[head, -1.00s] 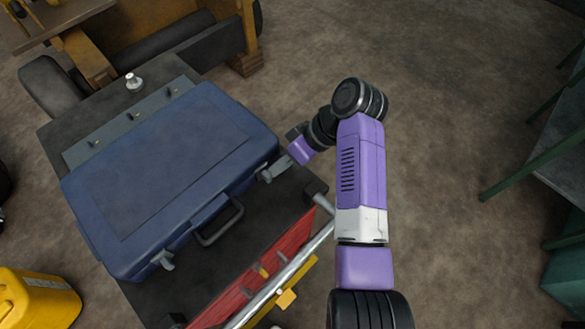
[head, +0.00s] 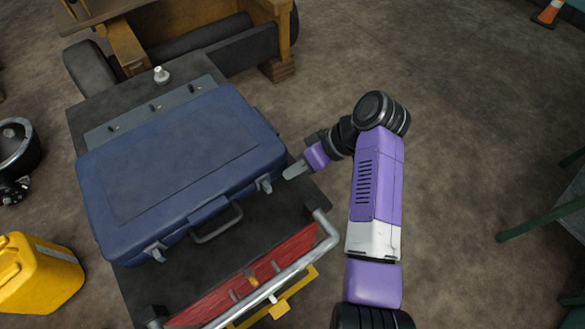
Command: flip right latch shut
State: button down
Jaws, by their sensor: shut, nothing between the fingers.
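A closed blue case (head: 180,155) lies flat on a dark cart top (head: 255,232). Its front side carries a small grey right latch (head: 265,184), a left latch (head: 156,252) and a dark handle (head: 217,225) between them. The right latch sits at the case's front right corner; I cannot clearly tell whether it is flipped shut. My gripper (head: 293,171) is just right of the right latch, shut and empty, its fingers pointing left toward the case. A small gap shows between the fingertips and the latch.
A red panel (head: 265,272) and a metal rail (head: 290,270) run along the cart's front. A grey strip (head: 150,112) and a small white-topped object (head: 161,75) lie behind the case. A yellow can (head: 38,275) stands at left.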

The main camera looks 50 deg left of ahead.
jog(key=b+v, duration=0.1)
jog(key=v, duration=0.9)
dwell(0.4)
